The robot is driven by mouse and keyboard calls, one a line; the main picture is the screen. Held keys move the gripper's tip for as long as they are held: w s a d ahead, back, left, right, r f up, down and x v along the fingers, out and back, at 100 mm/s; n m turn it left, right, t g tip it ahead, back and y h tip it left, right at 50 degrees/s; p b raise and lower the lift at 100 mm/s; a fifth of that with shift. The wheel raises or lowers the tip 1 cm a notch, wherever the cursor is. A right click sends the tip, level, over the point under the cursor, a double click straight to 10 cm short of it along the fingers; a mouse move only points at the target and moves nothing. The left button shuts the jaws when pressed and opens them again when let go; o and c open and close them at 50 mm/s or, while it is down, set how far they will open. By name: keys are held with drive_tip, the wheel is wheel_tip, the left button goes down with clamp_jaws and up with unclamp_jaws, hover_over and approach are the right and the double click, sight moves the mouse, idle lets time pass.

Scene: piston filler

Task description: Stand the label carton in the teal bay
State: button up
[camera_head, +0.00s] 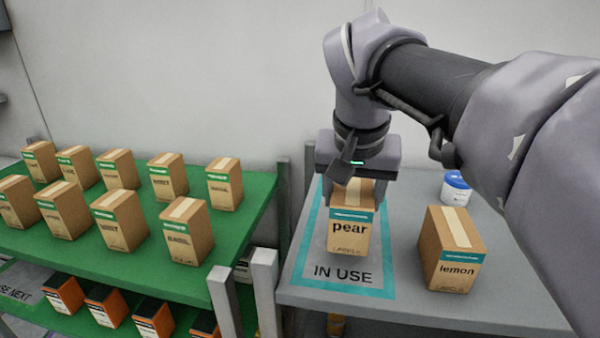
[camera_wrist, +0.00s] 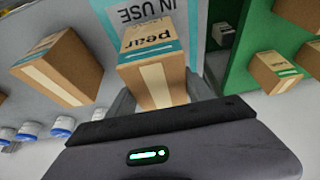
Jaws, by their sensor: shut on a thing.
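The label carton marked "pear" (camera_head: 348,235) is a brown box with a teal band and pale tape on top. It is upright within the teal-outlined bay (camera_head: 385,292) marked "IN USE" on the grey shelf. My gripper (camera_head: 352,190) is above it, shut on its upper part. The pear carton also shows in the wrist view (camera_wrist: 152,75) between the fingers. Whether its base touches the shelf is hard to tell.
A "lemon" carton (camera_head: 452,255) stands just right of the bay. A white tub with blue lid (camera_head: 456,188) is behind it. Several cartons stand on the green shelf (camera_head: 180,275) at left. Grey posts (camera_head: 266,290) separate the shelves.

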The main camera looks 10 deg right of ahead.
drive_tip(key=f, duration=0.3)
drive_tip(key=shift+w+f, duration=0.2)
drive_tip(key=shift+f, duration=0.15)
drive_tip(key=shift+w+f, duration=0.2)
drive_tip(key=shift+f, duration=0.1)
drive_tip(key=shift+s, duration=0.2)
drive_tip(key=shift+f+b, duration=0.2)
drive_tip(key=shift+b, duration=0.2)
drive_tip(key=o, duration=1.7)
drive_tip(key=shift+w, duration=0.15)
drive_tip(key=shift+o, duration=0.2)
drive_tip(key=shift+r, duration=0.1)
drive_tip(key=shift+r, duration=0.1)
